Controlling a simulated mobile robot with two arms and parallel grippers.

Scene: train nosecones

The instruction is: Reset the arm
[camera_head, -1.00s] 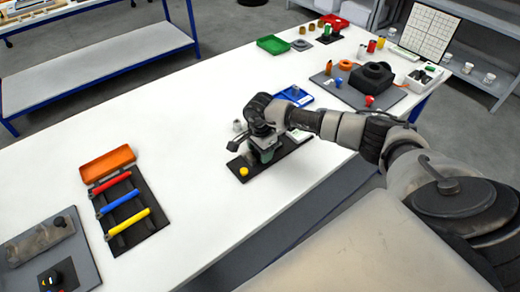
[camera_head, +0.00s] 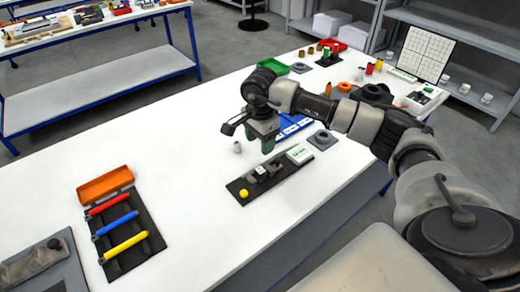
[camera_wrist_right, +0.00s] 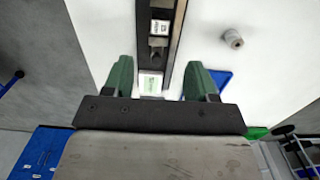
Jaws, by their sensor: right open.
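My right gripper (camera_head: 263,136) hangs above the white table, a little beyond the black fixture strip (camera_head: 238,188). In the right wrist view its two green fingers (camera_wrist_right: 161,80) are spread apart with nothing between them. The strip also shows in the right wrist view (camera_wrist_right: 173,50), running up between the fingers. My left gripper is in neither view.
A small grey cylinder (camera_head: 237,147) stands left of the gripper, and a blue tray (camera_head: 290,126) lies behind it. A black rack with red, blue and yellow bars (camera_head: 121,232) is at the left. White tabletop (camera_head: 190,170) between rack and strip is clear.

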